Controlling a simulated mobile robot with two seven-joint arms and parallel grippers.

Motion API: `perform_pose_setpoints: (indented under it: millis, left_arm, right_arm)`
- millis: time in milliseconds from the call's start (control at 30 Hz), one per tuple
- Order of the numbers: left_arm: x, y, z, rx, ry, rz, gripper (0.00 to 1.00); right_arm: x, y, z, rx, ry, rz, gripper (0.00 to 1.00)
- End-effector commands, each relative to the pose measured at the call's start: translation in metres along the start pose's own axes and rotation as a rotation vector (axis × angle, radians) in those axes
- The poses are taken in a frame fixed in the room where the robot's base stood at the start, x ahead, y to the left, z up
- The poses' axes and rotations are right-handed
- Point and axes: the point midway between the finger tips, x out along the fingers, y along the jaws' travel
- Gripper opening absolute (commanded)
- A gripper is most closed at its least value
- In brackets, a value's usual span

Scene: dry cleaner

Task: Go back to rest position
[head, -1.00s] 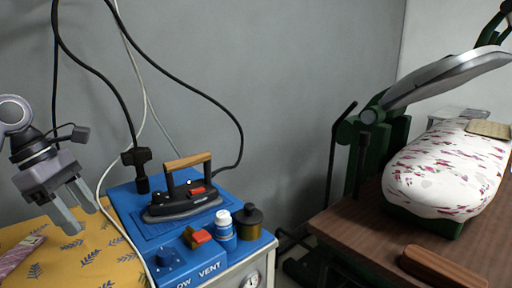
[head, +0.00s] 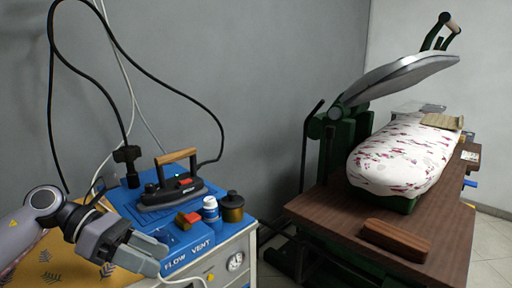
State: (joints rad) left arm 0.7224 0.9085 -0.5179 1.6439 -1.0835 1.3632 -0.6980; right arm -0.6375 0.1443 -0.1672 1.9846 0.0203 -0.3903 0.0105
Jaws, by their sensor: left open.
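My left gripper (head: 150,256) is in the lower left of the head view, in front of the blue steam station and above the yellow patterned cloth (head: 48,262). Its jaws are open and I see nothing between them. The arm comes in from the left edge. My right gripper is not in view.
A black iron with a wooden handle (head: 176,187) stands on the blue steam station (head: 202,237), with a white bottle (head: 210,208) and a dark jar (head: 232,206). At right, a press with a floral padded board (head: 405,155) and raised head (head: 400,80) stands on a brown table (head: 455,232) with a wooden block (head: 396,240).

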Motion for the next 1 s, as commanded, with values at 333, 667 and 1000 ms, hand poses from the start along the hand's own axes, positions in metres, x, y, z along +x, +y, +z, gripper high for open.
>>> perform_pose_setpoints:
  millis: [333,667,1000]
  left_arm:
    - [0.073,-0.017,0.03,-0.677,-0.682,-0.239,0.56]
    - [0.084,0.013,-0.037,-1.579,-1.247,-0.329,0.56]
    - [0.116,-0.016,-0.206,-2.574,-1.709,-0.238,0.56]
  right_arm:
    - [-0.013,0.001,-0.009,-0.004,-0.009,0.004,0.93]
    - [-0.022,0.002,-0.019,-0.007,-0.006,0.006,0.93]
    - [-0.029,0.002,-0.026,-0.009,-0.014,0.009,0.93]
